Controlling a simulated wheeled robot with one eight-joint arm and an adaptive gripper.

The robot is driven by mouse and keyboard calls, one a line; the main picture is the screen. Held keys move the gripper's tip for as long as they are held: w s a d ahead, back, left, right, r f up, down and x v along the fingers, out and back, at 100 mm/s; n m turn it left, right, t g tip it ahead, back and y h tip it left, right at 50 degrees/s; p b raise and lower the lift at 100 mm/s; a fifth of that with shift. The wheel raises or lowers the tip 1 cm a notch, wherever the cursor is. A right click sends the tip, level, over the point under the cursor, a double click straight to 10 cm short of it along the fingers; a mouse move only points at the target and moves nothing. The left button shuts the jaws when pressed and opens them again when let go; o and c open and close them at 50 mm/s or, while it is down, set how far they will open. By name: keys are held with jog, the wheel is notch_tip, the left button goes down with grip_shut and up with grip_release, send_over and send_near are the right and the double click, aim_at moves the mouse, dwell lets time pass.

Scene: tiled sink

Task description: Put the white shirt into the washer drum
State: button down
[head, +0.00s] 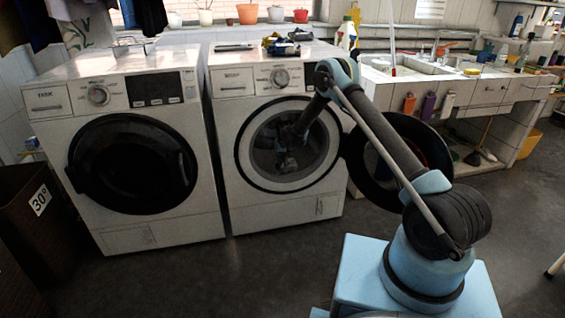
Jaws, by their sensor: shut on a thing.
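The right washer (215,150) has its round dark door (372,170) swung open to the right. Its drum (262,150) is open to view. My arm comes from the right, past the open door, and reaches in through the opening. My gripper (284,162) is inside the drum mouth, small and dark against the shaded interior. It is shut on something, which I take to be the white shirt. The shirt itself cannot be clearly made out, as the gripper and the drum's shade hide it.
A second washer (45,120) with a shut door stands to the left. A brown basket marked 30° (30,225) is at the left edge. Tools lie on the right washer's top, and a sink counter (490,92) is at right. The floor in front is clear.

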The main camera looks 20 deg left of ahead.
jog(key=shift+s+a+f, duration=0.3)
jog(key=shift+a+f, duration=0.1)
jog(key=shift+f, duration=0.1)
jog(key=c, duration=1.7)
grip_release()
